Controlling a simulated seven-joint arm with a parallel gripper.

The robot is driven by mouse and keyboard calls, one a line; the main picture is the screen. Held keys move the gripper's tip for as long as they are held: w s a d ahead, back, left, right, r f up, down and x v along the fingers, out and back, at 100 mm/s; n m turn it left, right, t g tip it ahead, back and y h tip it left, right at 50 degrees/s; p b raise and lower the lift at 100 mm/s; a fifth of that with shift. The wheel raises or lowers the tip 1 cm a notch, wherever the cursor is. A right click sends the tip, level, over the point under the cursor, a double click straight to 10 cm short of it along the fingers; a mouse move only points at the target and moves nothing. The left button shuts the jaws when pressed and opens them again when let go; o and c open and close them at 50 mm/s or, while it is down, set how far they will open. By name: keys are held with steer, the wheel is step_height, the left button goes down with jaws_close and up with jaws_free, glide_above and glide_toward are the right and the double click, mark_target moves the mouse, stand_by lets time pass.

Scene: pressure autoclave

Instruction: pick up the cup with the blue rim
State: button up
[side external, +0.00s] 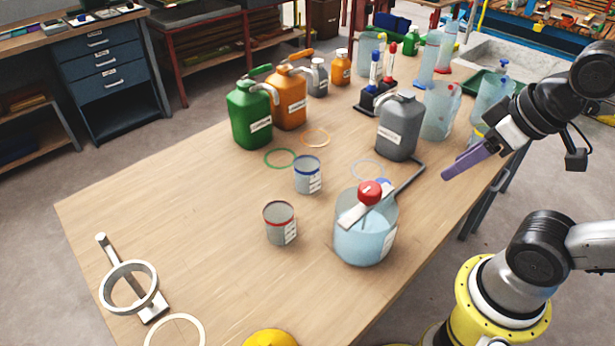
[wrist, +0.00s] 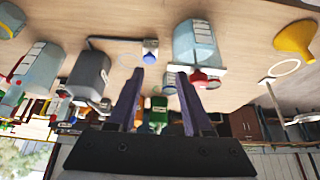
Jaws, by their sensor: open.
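The cup with the blue rim (side external: 308,177) is a small grey-white can with a label, upright near the middle of the wooden table. A similar cup with a red rim (side external: 280,224) stands nearer the camera and a little left. My gripper (side external: 448,173) has purple fingers and hangs over the right side of the table, well right of the blue-rimmed cup. In the wrist view my gripper (wrist: 160,74) shows its two fingers spread apart with nothing held. A small grey can is partly visible beside the right finger there; its rim is hard to make out.
A clear beaker (side external: 362,235) with a red-knobbed tool across it stands right of the cups. A grey jug (side external: 400,126), green jug (side external: 250,115) and orange jug (side external: 290,100) stand behind. A ring stand (side external: 130,285) is at front left. The left tabletop is mostly clear.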

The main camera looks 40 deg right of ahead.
steer(key=o, duration=0.7)
steer(key=shift+o, duration=0.2)
